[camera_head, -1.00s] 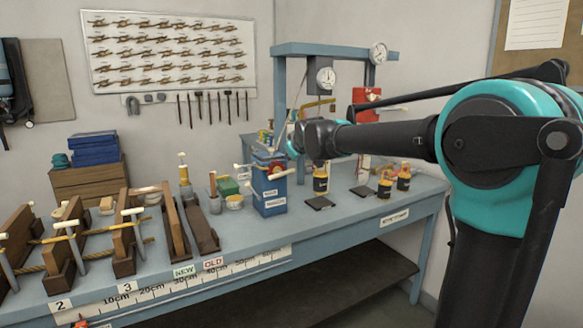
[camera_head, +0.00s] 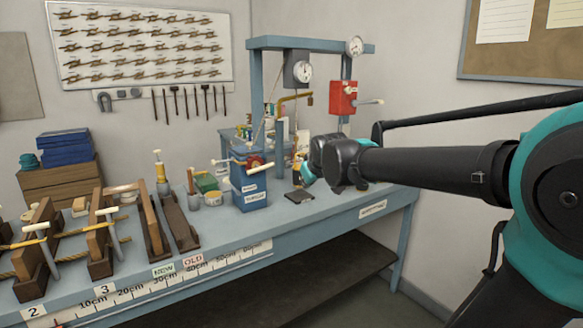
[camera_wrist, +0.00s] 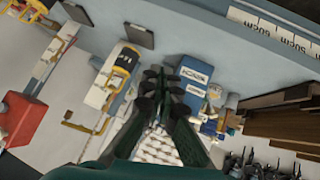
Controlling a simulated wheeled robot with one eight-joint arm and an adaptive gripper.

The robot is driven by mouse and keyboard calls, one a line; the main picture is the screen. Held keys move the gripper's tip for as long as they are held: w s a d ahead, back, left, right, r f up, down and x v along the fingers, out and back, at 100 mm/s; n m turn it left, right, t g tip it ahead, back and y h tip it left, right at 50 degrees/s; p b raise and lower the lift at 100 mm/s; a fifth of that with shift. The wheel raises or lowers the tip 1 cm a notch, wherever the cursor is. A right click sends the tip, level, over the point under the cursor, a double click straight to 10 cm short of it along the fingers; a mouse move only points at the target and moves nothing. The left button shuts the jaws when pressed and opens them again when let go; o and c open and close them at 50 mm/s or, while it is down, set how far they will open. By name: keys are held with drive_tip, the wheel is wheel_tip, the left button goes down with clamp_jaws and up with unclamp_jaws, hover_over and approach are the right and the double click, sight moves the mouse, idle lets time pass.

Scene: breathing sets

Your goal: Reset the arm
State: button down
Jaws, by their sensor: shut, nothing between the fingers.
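My arm (camera_head: 430,168) reaches in from the right in the head view. Its wrist end hangs over the right part of the bench, to the right of the blue box (camera_head: 250,187). The fingertips cannot be made out there. In the wrist view my gripper (camera_wrist: 163,82) is shut, with its dark fingers together and nothing between them. The blue box also shows just right of the fingers in the wrist view (camera_wrist: 187,77).
The blue bench (camera_head: 285,222) carries wooden clamps (camera_head: 150,225) at left and a gauge frame (camera_head: 257,85) behind. A red box (camera_head: 343,97) with a lever stands behind my wrist. A dark plate (camera_head: 299,196) lies below it.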

drive_tip(key=s+d+f+m+g, duration=0.1)
drive_tip(key=s+d+f+m, duration=0.1)
drive_tip(key=s+d+f, duration=0.3)
drive_tip(key=s+d+f+m+g+h, duration=0.1)
drive_tip(key=s+d+f, duration=0.4)
drive_tip(key=s+f, duration=0.7)
drive_tip(key=s+d+f+m+g+h, duration=0.1)
drive_tip(key=s+d+f+m+g, duration=0.2)
drive_tip(key=s+f, duration=0.6)
drive_tip(key=shift+d+f+m, duration=0.3)
drive_tip(key=shift+d+f, duration=0.3)
drive_tip(key=shift+d, duration=0.3)
